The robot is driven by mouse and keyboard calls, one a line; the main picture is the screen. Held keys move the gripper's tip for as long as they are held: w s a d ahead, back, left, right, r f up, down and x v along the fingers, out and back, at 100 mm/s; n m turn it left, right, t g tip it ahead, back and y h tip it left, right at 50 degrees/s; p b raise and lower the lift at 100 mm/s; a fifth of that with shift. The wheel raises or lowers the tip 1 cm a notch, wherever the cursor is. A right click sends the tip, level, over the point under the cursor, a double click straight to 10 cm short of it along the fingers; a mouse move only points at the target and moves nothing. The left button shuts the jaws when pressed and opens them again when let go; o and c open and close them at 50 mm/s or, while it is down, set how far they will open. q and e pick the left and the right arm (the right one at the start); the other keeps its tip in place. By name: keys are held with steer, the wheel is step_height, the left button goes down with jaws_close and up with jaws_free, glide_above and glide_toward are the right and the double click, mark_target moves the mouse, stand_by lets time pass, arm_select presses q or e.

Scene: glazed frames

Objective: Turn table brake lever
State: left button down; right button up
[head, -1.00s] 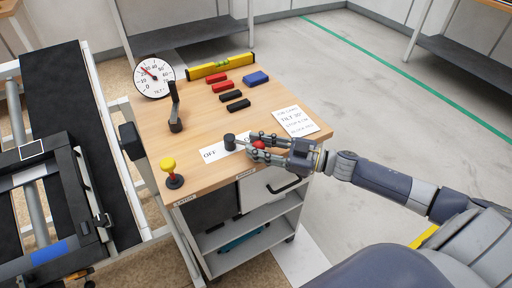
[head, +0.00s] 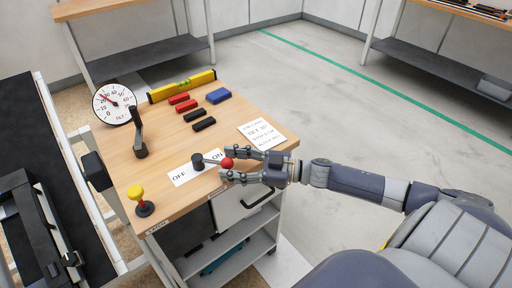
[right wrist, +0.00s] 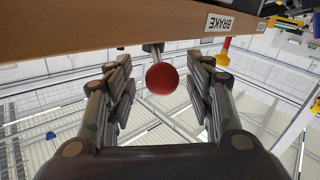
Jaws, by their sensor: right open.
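The brake lever is a dark round pivot (head: 197,161) with a thin arm ending in a red ball knob (head: 227,163). It stands at the front edge of the wooden bench top, on a white OFF/ON label (head: 181,176), and its arm points right, toward the ON side. My right gripper (head: 229,164) is open, with its fingers on either side of the knob near the fingertips. In the right wrist view the red knob (right wrist: 162,78) sits between the spread fingers, with a gap on both sides. My left gripper is not in view.
A tall dark lever (head: 139,135), a yellow-topped knob (head: 137,193) and a round dial (head: 114,104) stand at the bench's left. A yellow level (head: 182,87) and red, black and blue blocks lie at the back. A printed card (head: 261,134) lies at right.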

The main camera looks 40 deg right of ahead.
steer(key=v, duration=1.1)
steer(key=shift+w, duration=0.15)
steer(key=s+d+f+m+h, duration=0.2)
steer(key=d+f+m+h, duration=0.3)
steer(key=f, duration=0.8)
steer(key=s+d+f+m+h, duration=0.25)
steer(key=d+f+h, duration=0.45)
steer(key=f, duration=0.6)
steer(key=s+a+f+m+g+h, duration=0.1)
steer(key=s+f+g, duration=0.1)
steer(key=s+f, duration=0.45)
steer(key=s+a+f+m+g+h, duration=0.1)
steer(key=s+f+g, duration=0.15)
steer(key=f, duration=0.75)
steer(key=s+a+f+g, duration=0.3)
steer(key=s+a+f, duration=0.4)
steer(key=s+a, duration=0.3)
steer(key=s+a+f+g+y, duration=0.1)
steer(key=s+a+f+g, duration=0.3)
steer(key=s+a+f, duration=0.3)
steer(key=s+a, duration=0.3)
steer(key=s, duration=0.2)
steer(key=shift+a+f, duration=0.15)
steer(key=shift+a, duration=0.25)
